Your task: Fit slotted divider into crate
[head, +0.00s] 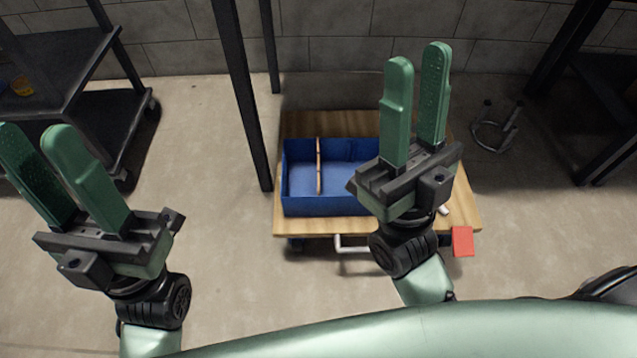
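A blue open crate (320,207) sits on a wooden-topped cart or low table (320,226). A thin tan divider (319,166) stands inside the crate, left of its middle, running front to back. Whether its slots engage anything cannot be seen. My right gripper (417,85) is open and empty, its fingers apart, and in the picture it covers the crate's right end. My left gripper (32,140) is open and empty at the far left, away from the crate.
A red piece (462,241) shows at the table's front right edge, with a small pale item (443,209) near my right wrist. A dark post (241,95) rises left of the table. A black shelf cart (75,95) stands at left. A round metal stand (492,130) is on the floor at right.

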